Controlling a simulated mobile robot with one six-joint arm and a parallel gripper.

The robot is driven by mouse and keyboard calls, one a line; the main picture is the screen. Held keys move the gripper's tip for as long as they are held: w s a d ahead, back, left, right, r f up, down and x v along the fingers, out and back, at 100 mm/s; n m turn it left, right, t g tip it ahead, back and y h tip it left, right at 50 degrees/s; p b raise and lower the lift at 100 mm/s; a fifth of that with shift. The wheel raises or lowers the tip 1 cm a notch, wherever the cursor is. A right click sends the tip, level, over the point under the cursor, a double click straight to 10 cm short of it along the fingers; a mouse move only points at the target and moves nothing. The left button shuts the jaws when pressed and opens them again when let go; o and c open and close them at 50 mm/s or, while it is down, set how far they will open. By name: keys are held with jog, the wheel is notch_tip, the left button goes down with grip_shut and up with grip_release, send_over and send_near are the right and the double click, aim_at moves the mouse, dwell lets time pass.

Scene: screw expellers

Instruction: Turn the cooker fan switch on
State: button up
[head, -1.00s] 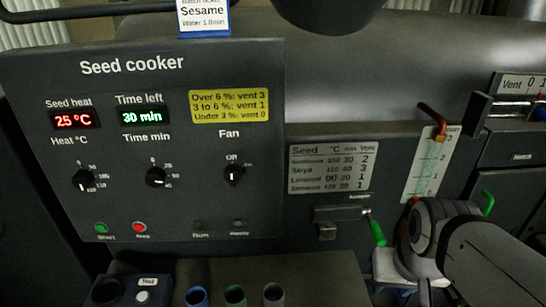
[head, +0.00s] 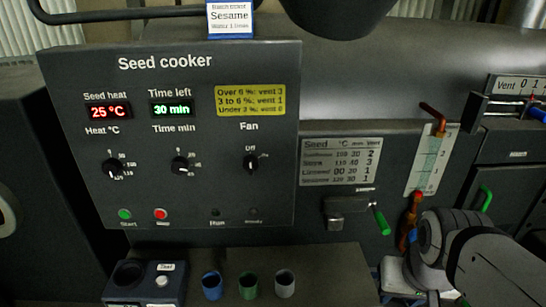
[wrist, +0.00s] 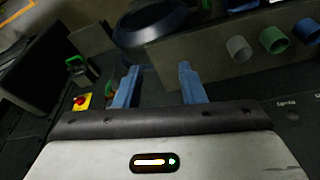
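The fan switch (head: 250,164) is a black rotary knob with a white mark, below the word Fan on the right side of the grey seed cooker panel (head: 240,205). Its mark looks to point up toward Off. In the wrist view my gripper (wrist: 157,72) has its two blue fingers wide apart with nothing between them. In the head view my arm is at the lower right, well away from the fan switch; the fingers are hard to make out there. The wrist view does not show the fan switch.
The heat knob (head: 113,168) and time knob (head: 180,166) sit left of the fan switch. Green start (head: 124,214) and red (head: 161,213) buttons are below. Blue (head: 212,286), green (head: 248,285) and grey (head: 285,283) cups stand below the panel. A green-handled lever (head: 381,222) projects right of it.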

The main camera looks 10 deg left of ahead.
jog(key=shift+o, duration=0.3)
jog(key=shift+w, duration=0.15)
jog(key=shift+o, duration=0.7)
jog(key=shift+f, duration=0.1)
jog(key=shift+o, duration=0.8)
jog(key=shift+s+f+n+h, duration=0.1)
jog(key=shift+s+n+h, duration=0.15)
jog(key=shift+n, duration=0.45)
jog(key=shift+o, duration=0.4)
jog(key=shift+w+f+n+h, duration=0.2)
jog(key=shift+n+h, duration=0.25)
jog(key=shift+n, duration=0.55)
jog(key=w+n+t+h+b, duration=0.15)
jog(key=w+n+h, duration=0.3)
jog(key=n, duration=0.55)
jog(key=n+t+y, duration=0.9)
jog(key=n+t, duration=0.4)
jog(key=n, duration=1.4)
send_near(250, 169)
jog(key=w, duration=0.3)
jog(key=w+a, duration=0.1)
jog(key=w, duration=0.5)
jog(key=shift+a, duration=0.3)
